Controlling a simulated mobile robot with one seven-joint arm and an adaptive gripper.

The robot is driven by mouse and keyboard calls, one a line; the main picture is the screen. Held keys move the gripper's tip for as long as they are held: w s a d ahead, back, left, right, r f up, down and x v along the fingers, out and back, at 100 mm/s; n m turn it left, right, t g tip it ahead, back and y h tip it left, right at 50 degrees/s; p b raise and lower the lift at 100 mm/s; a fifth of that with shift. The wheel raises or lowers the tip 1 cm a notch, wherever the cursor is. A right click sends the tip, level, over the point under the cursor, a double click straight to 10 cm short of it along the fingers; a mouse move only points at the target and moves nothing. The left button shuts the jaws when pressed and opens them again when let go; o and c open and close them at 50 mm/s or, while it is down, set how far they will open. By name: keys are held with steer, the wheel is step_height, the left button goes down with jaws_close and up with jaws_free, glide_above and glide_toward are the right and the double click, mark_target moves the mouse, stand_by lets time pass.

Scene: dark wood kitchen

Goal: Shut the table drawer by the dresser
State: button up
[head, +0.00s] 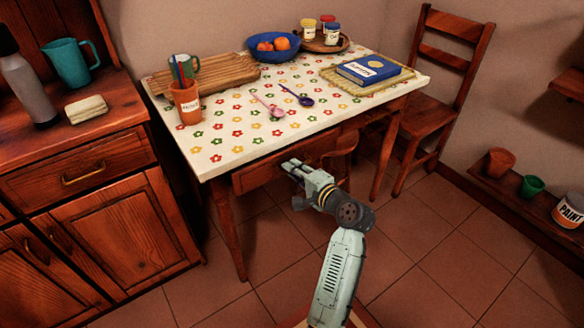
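The table (225,160) has a white top with a flower print and stands to the right of the dresser (80,160). A wooden table drawer (256,176) shows under its front edge, on the side nearer the dresser. Its front seems to stand slightly out from the table, but how far is hard to tell. Contact and the gap between the fingers are unclear at this size. No held object shows.
A chair (430,115) stands at the table's right end. An orange cup (187,108) with utensils is near the table's left edge. The tiled floor (430,260) at right is clear.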

steer(key=shift+w+a+f, duration=0.15)
steer(key=shift+w+a, duration=0.25)
steer(key=shift+w, duration=0.15)
steer(key=shift+c, duration=0.6)
jaws_close()
